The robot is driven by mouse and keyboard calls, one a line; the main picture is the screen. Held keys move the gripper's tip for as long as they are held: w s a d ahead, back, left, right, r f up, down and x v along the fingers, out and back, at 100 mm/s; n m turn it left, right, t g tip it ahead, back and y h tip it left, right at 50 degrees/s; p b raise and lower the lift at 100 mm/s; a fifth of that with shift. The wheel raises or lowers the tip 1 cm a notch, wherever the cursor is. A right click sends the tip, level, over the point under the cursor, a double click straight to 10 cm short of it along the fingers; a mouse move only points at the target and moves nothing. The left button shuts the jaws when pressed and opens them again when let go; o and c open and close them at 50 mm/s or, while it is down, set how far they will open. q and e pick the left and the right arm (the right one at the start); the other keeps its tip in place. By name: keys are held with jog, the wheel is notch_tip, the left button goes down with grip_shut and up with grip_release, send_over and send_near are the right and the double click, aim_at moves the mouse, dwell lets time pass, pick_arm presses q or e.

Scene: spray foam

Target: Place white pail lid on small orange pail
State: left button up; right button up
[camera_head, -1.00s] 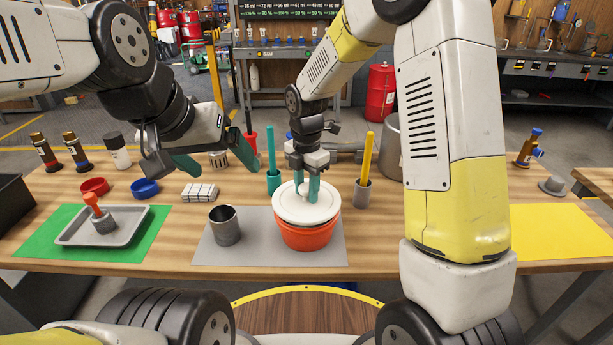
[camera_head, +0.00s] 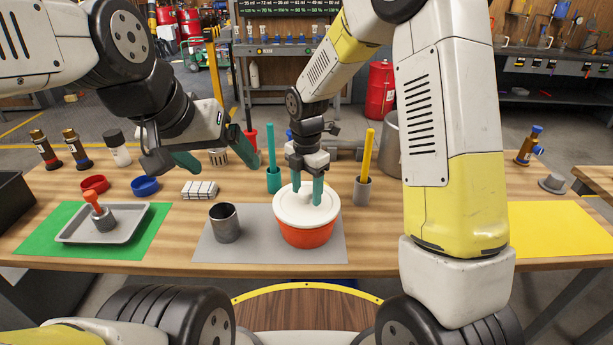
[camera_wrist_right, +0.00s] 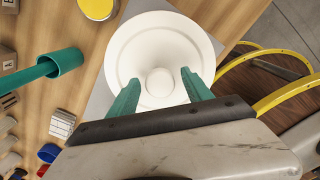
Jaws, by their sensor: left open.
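The white pail lid (camera_head: 290,212) lies on top of the small orange pail (camera_head: 306,237), looking level and covering its opening. Its round knob shows in the right wrist view (camera_wrist_right: 160,81). My right gripper (camera_head: 306,197) is over the lid with its teal fingers spread on either side of the knob. In the right wrist view there are gaps between the knob and both fingers (camera_wrist_right: 160,92). The pail is hidden under the lid in that view. My left gripper (camera_head: 172,168) is open and empty above the back left part of the table.
A grey mat (camera_head: 265,255) lies under the pail, with a metal cup (camera_head: 225,226) to its left. A teal holder (camera_head: 273,181) and a grey holder with a yellow stick (camera_head: 362,190) stand behind. A tray (camera_head: 75,230) sits on a green mat at left.

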aim_at(307, 190)
notch_tip(307, 190, up, 13)
jog(key=s+d+r+m+t+y, duration=0.1)
jog(key=s+d+r+m+t, duration=0.1)
jog(key=s+d+r+m, duration=0.75)
jog(key=s+d+m+t+y, duration=0.1)
jog(key=s+d+m+t, duration=0.3)
jog(key=s+m, duration=0.6)
jog(key=m, duration=0.7)
jog(key=shift+d+f, duration=0.35)
jog(key=shift+f, duration=0.05)
jog(key=shift+s, duration=0.1)
